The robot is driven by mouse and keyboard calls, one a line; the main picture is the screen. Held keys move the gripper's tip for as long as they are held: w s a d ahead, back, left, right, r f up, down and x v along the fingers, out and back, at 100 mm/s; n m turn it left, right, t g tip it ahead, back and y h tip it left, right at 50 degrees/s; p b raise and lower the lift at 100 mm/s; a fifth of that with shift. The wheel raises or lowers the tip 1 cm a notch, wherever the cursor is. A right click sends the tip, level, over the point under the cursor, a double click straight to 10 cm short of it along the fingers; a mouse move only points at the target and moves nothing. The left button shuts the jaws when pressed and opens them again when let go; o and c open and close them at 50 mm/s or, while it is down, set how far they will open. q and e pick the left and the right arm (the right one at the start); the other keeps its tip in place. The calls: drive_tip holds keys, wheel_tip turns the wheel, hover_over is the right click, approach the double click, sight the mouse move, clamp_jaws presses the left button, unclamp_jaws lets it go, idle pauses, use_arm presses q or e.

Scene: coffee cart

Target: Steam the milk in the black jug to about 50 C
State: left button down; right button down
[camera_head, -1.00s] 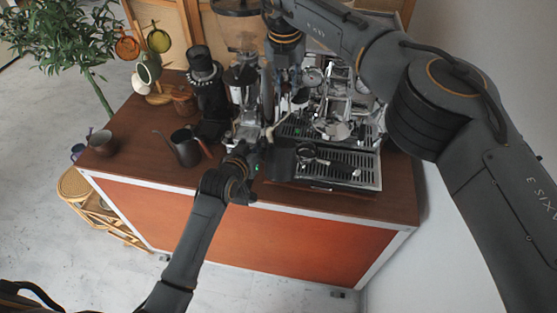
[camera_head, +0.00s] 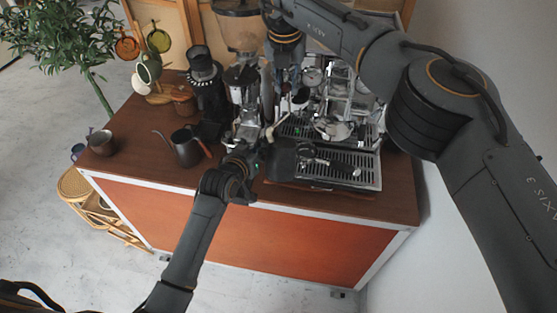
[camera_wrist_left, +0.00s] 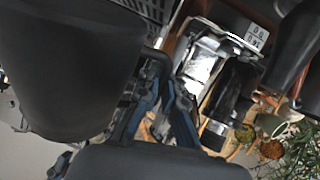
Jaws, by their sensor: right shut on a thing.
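The black jug (camera_head: 284,160) is in front of the espresso machine, over the left end of the drip tray. It also fills the upper left of the left wrist view (camera_wrist_left: 65,65). My left gripper (camera_head: 257,158) is beside it, with its fingers (camera_wrist_left: 158,108) closed around the jug's handle (camera_wrist_left: 157,54). The jug's inside and milk are hidden. My right gripper (camera_head: 271,98) hangs down at the left side of the espresso machine (camera_head: 338,100). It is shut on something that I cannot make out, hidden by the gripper.
The drip tray (camera_head: 350,170) lies right of the jug, with a portafilter (camera_head: 325,158) above it. A grinder (camera_head: 243,85) and a black device (camera_head: 206,80) stand left of the machine. The front-left counter is clear.

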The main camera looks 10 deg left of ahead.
use_arm(q)
drive_tip(key=shift+r, duration=0.1)
drive_tip(key=shift+s, duration=0.1)
use_arm(e)
drive_tip(key=shift+s+f, duration=0.4)
drive_tip(key=shift+f, duration=0.35)
drive_tip(key=shift+s+f, duration=0.2)
drive_tip(key=shift+f, duration=0.75)
drive_tip(key=c, duration=1.2)
unclamp_jaws()
drive_tip(key=shift+w, duration=0.1)
drive_tip(key=shift+o, duration=0.2)
drive_tip(key=shift+r, duration=0.2)
drive_tip(key=shift+w+r+v, duration=0.1)
drive_tip(key=shift+w+v, duration=0.2)
drive_tip(key=shift+v, duration=0.95)
drive_tip(key=shift+w+r+v, duration=0.1)
drive_tip(key=shift+w+v, duration=0.2)
drive_tip(key=shift+v, duration=0.95)
drive_tip(key=shift+w+r+v, duration=0.1)
drive_tip(key=shift+w+v, duration=0.2)
drive_tip(key=shift+v, duration=1)
drive_tip(key=shift+f, duration=0.1)
use_arm(q)
drive_tip(key=s+f+b, duration=0.1)
drive_tip(key=s+f, duration=0.6)
drive_tip(key=shift+s+d+f, duration=0.15)
drive_tip(key=shift+f, duration=0.05)
use_arm(e)
drive_tip(key=shift+f, duration=0.55)
